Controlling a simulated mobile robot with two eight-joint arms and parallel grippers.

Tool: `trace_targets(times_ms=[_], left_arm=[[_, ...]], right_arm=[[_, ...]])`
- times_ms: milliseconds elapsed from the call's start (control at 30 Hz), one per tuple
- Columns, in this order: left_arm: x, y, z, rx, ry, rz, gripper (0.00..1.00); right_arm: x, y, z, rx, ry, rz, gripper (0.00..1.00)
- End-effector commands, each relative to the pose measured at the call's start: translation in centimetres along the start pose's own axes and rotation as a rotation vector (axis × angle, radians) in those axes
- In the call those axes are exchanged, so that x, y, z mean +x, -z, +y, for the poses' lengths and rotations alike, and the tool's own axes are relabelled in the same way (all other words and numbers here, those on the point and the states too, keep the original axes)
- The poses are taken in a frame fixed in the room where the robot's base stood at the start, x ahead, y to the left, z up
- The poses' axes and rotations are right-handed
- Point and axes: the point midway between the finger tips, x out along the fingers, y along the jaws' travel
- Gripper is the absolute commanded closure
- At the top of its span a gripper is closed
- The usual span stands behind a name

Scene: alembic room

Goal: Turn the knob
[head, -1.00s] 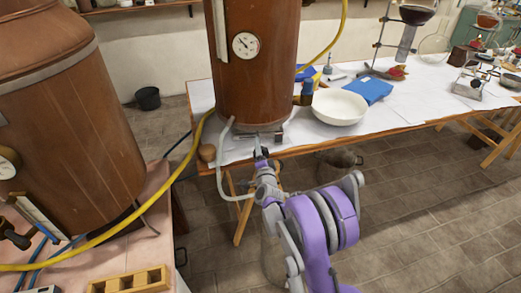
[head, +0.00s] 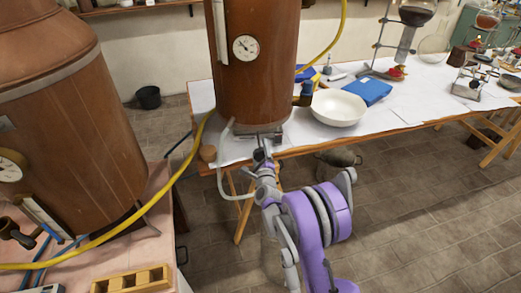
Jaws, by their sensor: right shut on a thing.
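The copper vessel (head: 258,70) with a round dial (head: 245,48) stands on the paper-covered table near its left end. A small metal fitting (head: 277,137) shows at the foot of the vessel, near the table's front edge. My right gripper (head: 262,152) reaches up to this fitting from below and in front. Its fingers are closed on a small part there, which I take to be the knob. The knob itself is mostly hidden by the fingers, so its turn angle cannot be told. My left gripper is out of view.
A pale hose (head: 222,170) hangs beside my right wrist. A yellow hose (head: 135,226) crosses the gap to a large copper vessel (head: 70,130) at left.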

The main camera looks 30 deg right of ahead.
Motion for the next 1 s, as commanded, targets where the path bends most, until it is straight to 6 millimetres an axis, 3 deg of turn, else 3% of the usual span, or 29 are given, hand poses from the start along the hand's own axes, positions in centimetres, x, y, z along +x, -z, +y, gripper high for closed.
trace_targets(times_ms=[400,1000], left_arm=[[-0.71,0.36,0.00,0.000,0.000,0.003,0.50],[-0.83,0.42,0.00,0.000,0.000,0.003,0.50]], right_arm=[[-0.03,-0.02,0.03,0.251,-0.001,0.000,0.82],[-0.05,0.02,0.10,0.310,-0.002,0.000,0.82]])
